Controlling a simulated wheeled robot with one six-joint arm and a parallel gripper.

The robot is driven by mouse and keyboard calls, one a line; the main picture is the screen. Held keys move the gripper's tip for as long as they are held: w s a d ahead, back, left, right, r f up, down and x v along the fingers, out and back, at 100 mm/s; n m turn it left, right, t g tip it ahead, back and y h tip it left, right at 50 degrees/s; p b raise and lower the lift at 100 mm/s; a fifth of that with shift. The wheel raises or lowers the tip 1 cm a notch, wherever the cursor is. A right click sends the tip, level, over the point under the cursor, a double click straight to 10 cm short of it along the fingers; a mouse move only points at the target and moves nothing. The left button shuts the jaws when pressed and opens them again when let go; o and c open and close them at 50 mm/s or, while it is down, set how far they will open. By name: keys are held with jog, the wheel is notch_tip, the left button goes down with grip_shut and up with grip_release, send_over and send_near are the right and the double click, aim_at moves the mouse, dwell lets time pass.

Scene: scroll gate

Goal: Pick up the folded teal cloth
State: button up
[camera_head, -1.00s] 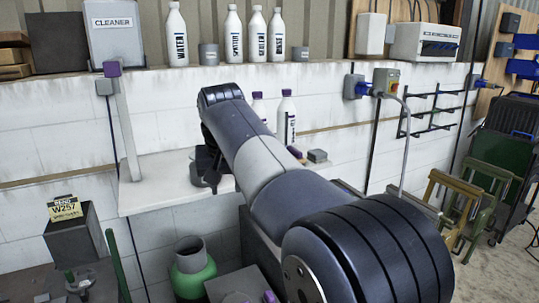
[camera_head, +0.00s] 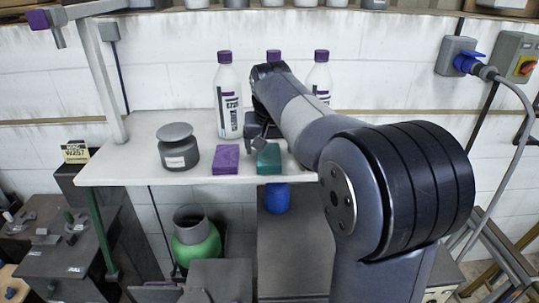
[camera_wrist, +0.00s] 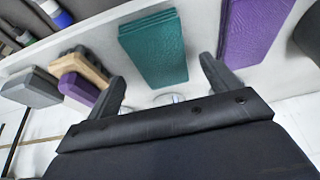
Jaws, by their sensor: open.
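The folded teal cloth (camera_head: 269,159) lies on the white shelf, near its front edge, in the head view. In the wrist view the teal cloth (camera_wrist: 154,47) is a flat layered block just beyond the fingers, a little above the gap between them. My gripper (camera_wrist: 165,80) is open, with one finger on each side and nothing between them. In the head view my gripper (camera_head: 262,132) is at the shelf, just behind and above the cloth, partly hidden by my arm.
A folded purple cloth (camera_head: 226,160) lies just left of the teal one, and a grey lidded jar (camera_head: 178,148) stands further left. White bottles with purple caps (camera_head: 229,97) stand behind. In the wrist view a wooden-backed brush (camera_wrist: 82,68) and grey blocks (camera_wrist: 31,88) lie to the left.

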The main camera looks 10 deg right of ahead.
aim_at(269, 155)
jog(key=shift+x, duration=1.3)
jog(key=shift+a, duration=0.1)
jog(key=shift+c, duration=0.4)
jog(key=c, duration=1)
notch_tip(269, 155, up, 10)
jog(key=o, duration=0.4)
jog(key=shift+c, duration=1.5)
